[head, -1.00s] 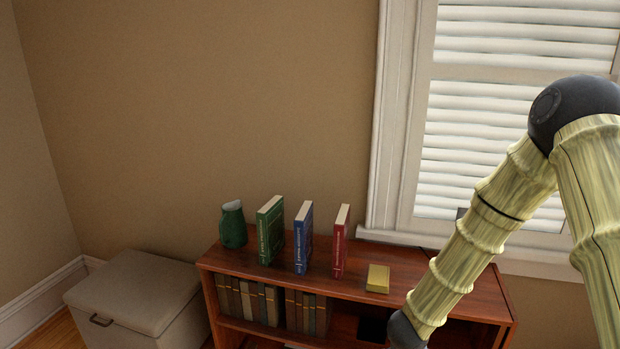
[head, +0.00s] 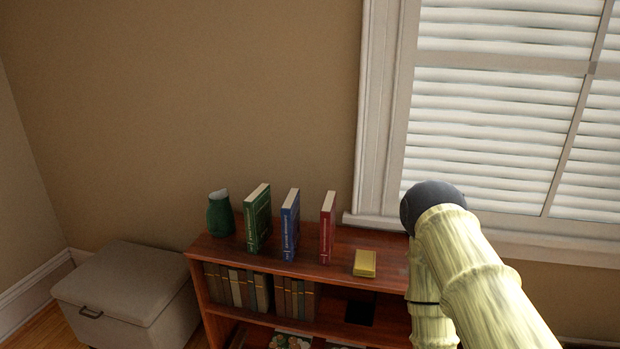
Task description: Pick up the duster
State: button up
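A small yellow block-like item (head: 365,263), which may be a folded duster, lies flat on top of the reddish-brown bookcase (head: 330,270), right of the books. I see no other thing that looks like a duster. My gripper is out of view. My arm's elbow shows at the right, in front of the bookcase's right part. The forearm drops past the bottom edge of the picture, so I cannot see whether the gripper is open or shut.
Green (head: 257,218), blue (head: 290,225) and red (head: 327,228) books stand upright and apart on the bookcase, beside a dark green jug (head: 220,213). Rows of books (head: 237,287) fill part of the shelf below. A grey storage box (head: 130,285) stands left. A shuttered window (head: 490,120) is behind.

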aim_at(366, 262)
jog(key=u, duration=1.4)
jog(key=i, duration=1.05)
jog(key=z, duration=0.65)
